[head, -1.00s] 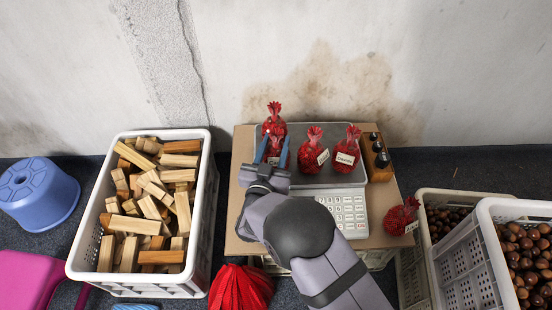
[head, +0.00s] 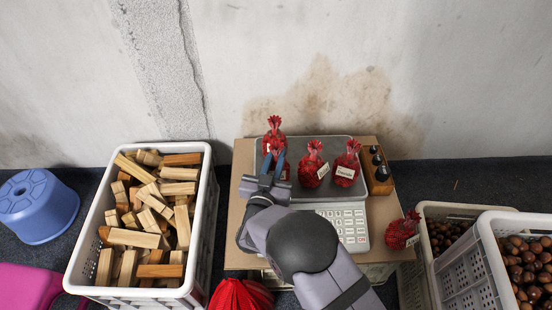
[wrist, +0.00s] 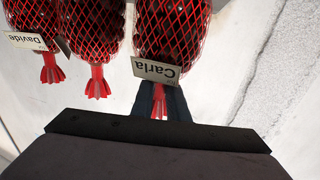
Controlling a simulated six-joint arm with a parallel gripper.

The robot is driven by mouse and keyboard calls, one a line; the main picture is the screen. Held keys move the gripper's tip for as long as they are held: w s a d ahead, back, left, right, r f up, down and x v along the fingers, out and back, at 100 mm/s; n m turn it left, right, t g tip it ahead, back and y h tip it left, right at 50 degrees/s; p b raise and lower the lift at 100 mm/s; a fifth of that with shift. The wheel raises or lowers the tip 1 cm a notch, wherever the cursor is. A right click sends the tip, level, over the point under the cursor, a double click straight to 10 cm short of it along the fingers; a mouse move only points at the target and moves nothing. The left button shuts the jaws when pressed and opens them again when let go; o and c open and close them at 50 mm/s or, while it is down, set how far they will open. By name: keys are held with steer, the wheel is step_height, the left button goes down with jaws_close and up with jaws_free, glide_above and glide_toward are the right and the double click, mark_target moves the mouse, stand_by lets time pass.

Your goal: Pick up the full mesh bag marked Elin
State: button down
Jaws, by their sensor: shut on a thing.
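Red mesh bags of chestnuts stand on the scale. My gripper (head: 273,157) is shut on the left bag (head: 274,133). In the wrist view, my fingers (wrist: 162,102) close at the tied neck of this bag (wrist: 172,30), and its tag (wrist: 156,69) reads Carla. The middle bag (head: 312,166) has a tag I cannot read. The right bag (head: 347,163) is tagged Davide in the wrist view (wrist: 24,41). A fourth bag (head: 402,232) leans at the board's right edge; its tag is too small to read. I see no tag that clearly reads Elin.
The scale (head: 342,221) sits on a brown board (head: 233,222). A wooden weight block (head: 378,170) is right of the bags. A crate of wood blocks (head: 207,190) is left; chestnut crates (head: 455,268) are right. A wall rises behind. A red mesh heap (head: 240,296) lies in front.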

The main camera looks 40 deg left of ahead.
step_height(320, 180, up, 10)
steer(key=p, duration=0.2)
steer(key=shift+f+p, duration=0.15)
steer(key=shift+p, duration=0.15)
steer(key=b, duration=0.2)
steer(key=w+b, duration=0.1)
steer(key=b, duration=0.1)
steer(key=shift+w+a+f, duration=0.15)
steer(key=shift+w+a, duration=0.05)
steer(key=shift+w, duration=0.05)
steer(key=w+b, duration=0.1)
steer(key=b, duration=0.1)
steer(key=shift+r+b, duration=0.35)
steer(key=shift+r, duration=0.05)
steer(key=shift+f, duration=0.15)
steer(key=shift+f+b, duration=1.95)
steer(key=shift+f, duration=3.05)
steer(key=c, duration=1.7)
jaws_free()
